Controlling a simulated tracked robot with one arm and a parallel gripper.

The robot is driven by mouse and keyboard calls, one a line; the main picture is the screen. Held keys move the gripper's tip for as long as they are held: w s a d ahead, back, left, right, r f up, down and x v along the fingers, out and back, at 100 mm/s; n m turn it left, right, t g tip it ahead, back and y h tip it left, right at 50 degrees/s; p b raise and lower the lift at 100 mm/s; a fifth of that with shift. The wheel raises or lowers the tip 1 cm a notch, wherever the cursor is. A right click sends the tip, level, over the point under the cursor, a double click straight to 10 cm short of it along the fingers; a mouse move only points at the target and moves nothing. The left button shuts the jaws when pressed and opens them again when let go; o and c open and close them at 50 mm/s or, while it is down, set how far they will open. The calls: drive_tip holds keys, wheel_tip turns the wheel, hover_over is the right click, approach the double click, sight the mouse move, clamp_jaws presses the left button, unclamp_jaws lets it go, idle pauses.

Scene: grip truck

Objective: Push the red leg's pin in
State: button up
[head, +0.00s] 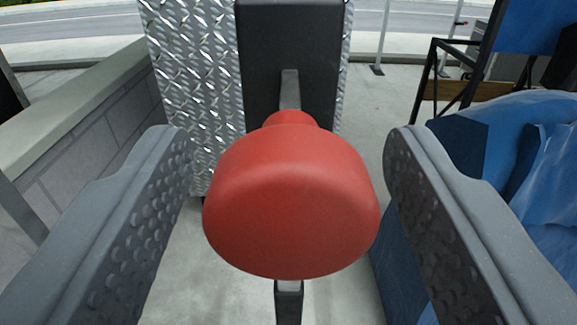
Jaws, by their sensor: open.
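A large red rounded knob (291,205) fills the middle of the head view, its broad face toward me. Its narrower neck points away toward a dark upright block (290,60) on a diamond-plate metal panel (195,90). A grey metal strip shows above the neck. My gripper (290,150) is open, with one dimpled finger on each side of the knob. Gaps show between the knob and both fingers, and no contact is visible. The far end of the neck is hidden behind the knob, so I cannot tell how deep the pin sits.
A low grey block wall (85,135) runs along the left. Blue sheeting (545,160) covers something on the right, near a black metal frame (430,75). Pale concrete floor (375,110) lies between, with a road beyond. A dark post (288,300) shows below the knob.

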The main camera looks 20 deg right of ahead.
sight(288, 102)
clamp_jaws()
drive_tip(key=shift+w+d+r+p, duration=0.15)
drive_tip(key=shift+w+r+p, duration=0.05)
drive_tip(key=shift+w+p, duration=0.45)
drive_tip(key=shift+p+x, duration=1.3)
drive_tip(key=shift+x, duration=0.4)
drive_tip(key=shift+r, duration=0.1)
drive_tip(key=shift+c, duration=1.2)
unclamp_jaws()
drive_tip(key=shift+o, duration=1.2)
drive_tip(key=shift+w+f, duration=0.1)
drive_tip(key=shift+f, duration=0.1)
drive_tip(key=p+v, duration=0.1)
drive_tip(key=v, duration=1.2)
drive_tip(key=shift+s, duration=0.4)
